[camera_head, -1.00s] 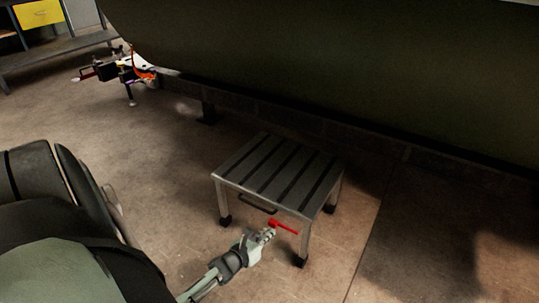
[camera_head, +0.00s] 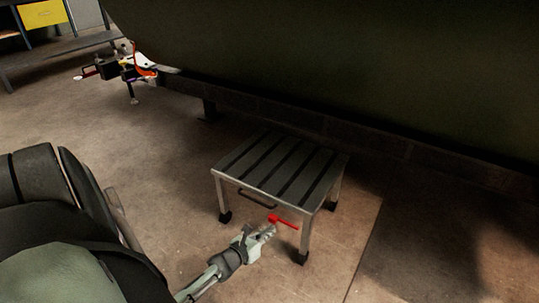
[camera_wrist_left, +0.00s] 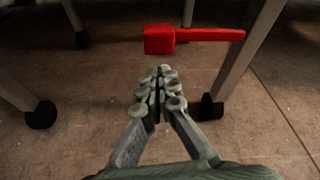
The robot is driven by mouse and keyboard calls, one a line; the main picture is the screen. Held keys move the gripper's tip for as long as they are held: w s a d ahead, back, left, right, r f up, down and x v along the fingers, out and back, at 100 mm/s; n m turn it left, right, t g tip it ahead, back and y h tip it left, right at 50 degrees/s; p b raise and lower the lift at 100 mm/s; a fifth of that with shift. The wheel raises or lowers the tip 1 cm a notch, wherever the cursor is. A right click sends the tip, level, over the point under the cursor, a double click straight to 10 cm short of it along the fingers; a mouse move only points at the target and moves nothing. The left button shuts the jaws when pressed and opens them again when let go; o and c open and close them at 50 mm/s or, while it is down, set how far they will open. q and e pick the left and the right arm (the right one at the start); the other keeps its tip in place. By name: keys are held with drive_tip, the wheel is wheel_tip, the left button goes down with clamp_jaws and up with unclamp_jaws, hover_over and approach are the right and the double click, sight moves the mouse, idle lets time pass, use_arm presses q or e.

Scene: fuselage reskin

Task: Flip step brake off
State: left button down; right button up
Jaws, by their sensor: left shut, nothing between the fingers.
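A grey metal step (camera_head: 281,170) with dark tread strips and black feet stands on the floor below the large dark hull. Its red brake lever (camera_head: 283,221) shows at the near side of the step. In the left wrist view the lever (camera_wrist_left: 194,36) lies roughly level, with a block at its left end and a bar reaching right toward a step leg. My left gripper (camera_head: 268,231) is shut and empty, its fingertips close to the lever's block end. In the wrist view the fingertips (camera_wrist_left: 159,74) point just below the block, with a small gap seen. My right gripper is not in view.
The dark green hull (camera_head: 350,70) overhangs the far side of the step. A dark beam (camera_head: 260,107) runs under it. A small device with orange parts (camera_head: 128,72) stands at the upper left. Floor around the step's near side is clear.

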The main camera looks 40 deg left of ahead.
use_arm(q)
drive_tip(key=d+f+p+v, duration=0.1)
drive_tip(key=f+p+v, duration=0.1)
drive_tip(key=v, duration=0.7)
drive_tip(key=shift+s, duration=0.55)
drive_tip(key=shift+r, duration=0.1)
